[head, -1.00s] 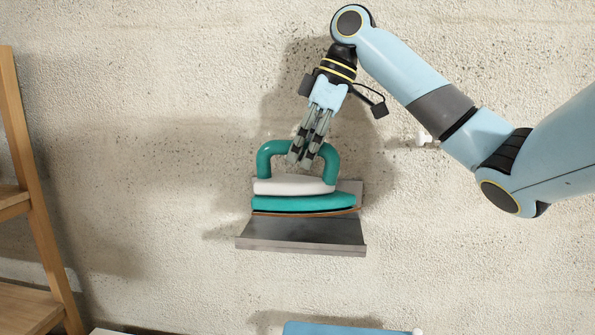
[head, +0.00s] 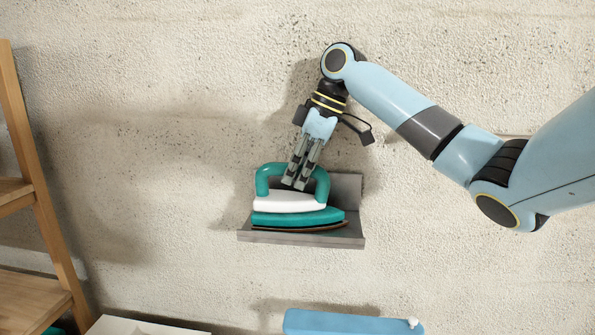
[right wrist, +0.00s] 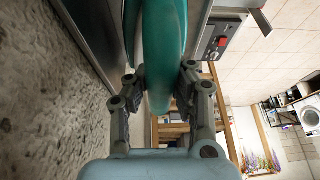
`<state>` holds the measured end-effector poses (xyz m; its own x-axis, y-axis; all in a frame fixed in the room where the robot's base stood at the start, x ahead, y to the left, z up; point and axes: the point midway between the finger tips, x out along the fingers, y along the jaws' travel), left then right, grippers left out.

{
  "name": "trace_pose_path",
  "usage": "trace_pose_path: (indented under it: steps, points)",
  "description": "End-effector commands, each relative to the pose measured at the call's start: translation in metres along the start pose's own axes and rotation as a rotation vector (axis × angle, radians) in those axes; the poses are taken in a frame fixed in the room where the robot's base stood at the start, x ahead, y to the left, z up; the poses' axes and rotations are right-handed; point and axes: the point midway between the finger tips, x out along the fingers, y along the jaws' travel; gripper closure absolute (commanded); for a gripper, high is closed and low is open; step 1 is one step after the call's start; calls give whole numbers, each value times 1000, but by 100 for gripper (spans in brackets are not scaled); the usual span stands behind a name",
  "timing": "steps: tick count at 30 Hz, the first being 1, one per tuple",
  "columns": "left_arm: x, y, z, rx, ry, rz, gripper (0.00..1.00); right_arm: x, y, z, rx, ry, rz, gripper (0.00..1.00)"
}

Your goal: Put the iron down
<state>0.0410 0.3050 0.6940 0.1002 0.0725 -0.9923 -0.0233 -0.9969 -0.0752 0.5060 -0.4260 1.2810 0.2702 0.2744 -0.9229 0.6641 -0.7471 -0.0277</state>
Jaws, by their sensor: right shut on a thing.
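The iron (head: 290,203) has a teal handle, a white middle and a teal lower body. It is upright in the head view, over the grey metal wall shelf (head: 348,235), near its left part. I cannot tell whether its sole touches the shelf. My right gripper (head: 296,182) comes down from above and is shut on the top of the iron's handle. In the right wrist view, the teal handle (right wrist: 163,50) lies between the two fingers of my right gripper (right wrist: 153,95). My left gripper is not in view.
A wooden rack (head: 40,190) stands at the left. A blue ironing board (head: 350,323) with a pale knob is at the bottom, beside a white surface (head: 140,327).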

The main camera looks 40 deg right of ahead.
Motion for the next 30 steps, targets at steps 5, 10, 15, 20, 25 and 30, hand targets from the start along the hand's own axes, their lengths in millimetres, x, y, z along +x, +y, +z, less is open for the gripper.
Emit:
trace_pose_path:
  steps: [5,10,15,20,25,30]
  points:
    - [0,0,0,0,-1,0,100,1,0,1,0,-1,-1,65]
    - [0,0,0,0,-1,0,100,1,0,0,1,-1,-1,57]
    - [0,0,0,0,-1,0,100,0,0,0,0,0,0,57]
    - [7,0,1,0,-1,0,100,-16,1,0,0,0,4,57]
    - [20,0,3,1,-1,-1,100,-53,1,1,-1,-1,7,57]
    - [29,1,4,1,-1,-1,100,-90,1,0,0,1,4,57]
